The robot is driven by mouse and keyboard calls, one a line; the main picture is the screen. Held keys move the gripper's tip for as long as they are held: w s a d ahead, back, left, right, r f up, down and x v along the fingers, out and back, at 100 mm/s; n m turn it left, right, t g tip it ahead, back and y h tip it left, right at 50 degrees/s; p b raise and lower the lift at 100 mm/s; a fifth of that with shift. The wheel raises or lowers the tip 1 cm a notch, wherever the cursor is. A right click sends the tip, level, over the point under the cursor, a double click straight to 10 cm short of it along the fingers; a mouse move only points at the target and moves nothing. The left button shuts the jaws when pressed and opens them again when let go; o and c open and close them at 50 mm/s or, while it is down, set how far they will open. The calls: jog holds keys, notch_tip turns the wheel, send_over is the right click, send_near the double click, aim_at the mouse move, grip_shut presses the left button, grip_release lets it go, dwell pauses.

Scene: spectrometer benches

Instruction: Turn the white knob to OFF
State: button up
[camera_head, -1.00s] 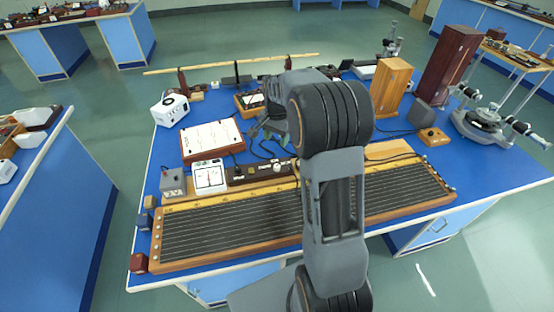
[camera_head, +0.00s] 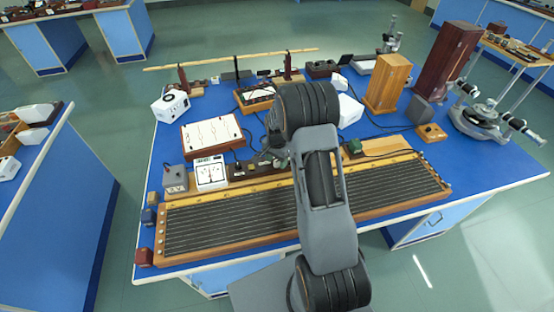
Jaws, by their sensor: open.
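A dark brown switch box (camera_head: 240,171) lies behind the long wire board, just right of the white meter (camera_head: 210,173). The white knob is not visible now; it showed on the right part of this box earlier, where my gripper now covers the view. My gripper (camera_head: 268,158) is open, low over the right part of the box. Its fingertips are small and partly hidden by my arm, so I cannot tell whether they touch the knob.
The long wire board (camera_head: 230,225) fills the bench front. A white-topped box (camera_head: 212,134) stands behind the meter, with a grey box (camera_head: 175,179) left of it. A green part (camera_head: 354,147), a white object (camera_head: 349,110) and a wooden box (camera_head: 388,83) stand right of my arm.

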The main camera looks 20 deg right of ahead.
jog(key=shift+f, duration=0.3)
jog(key=c, duration=0.9)
